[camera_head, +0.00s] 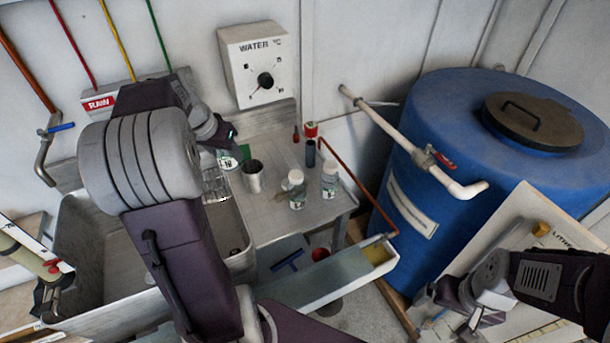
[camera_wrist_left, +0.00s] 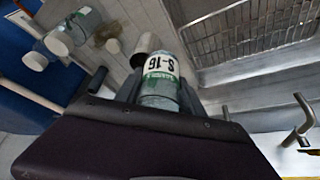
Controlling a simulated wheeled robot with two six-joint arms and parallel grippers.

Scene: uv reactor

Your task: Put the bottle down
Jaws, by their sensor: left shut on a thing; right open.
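The bottle (camera_wrist_left: 160,68), clear with a white label reading S-16 and a green band, is between the fingers of my left gripper (camera_wrist_left: 160,95) in the left wrist view. In the head view, the left gripper (camera_head: 226,140) is shut on this bottle (camera_head: 229,161) at the left edge of the steel counter (camera_head: 300,225), beside the sink. The arm hides part of it, and I cannot tell whether its base touches anything. My right gripper (camera_head: 465,312) is open and empty at the lower right.
A metal cup (camera_head: 253,178) stands just right of the held bottle. Two capped clear bottles, one here (camera_head: 296,192) and one here (camera_head: 329,180), stand further right. The counter's front part is clear. The sink (camera_head: 90,260) lies left; a blue tank (camera_head: 440,130) stands right.

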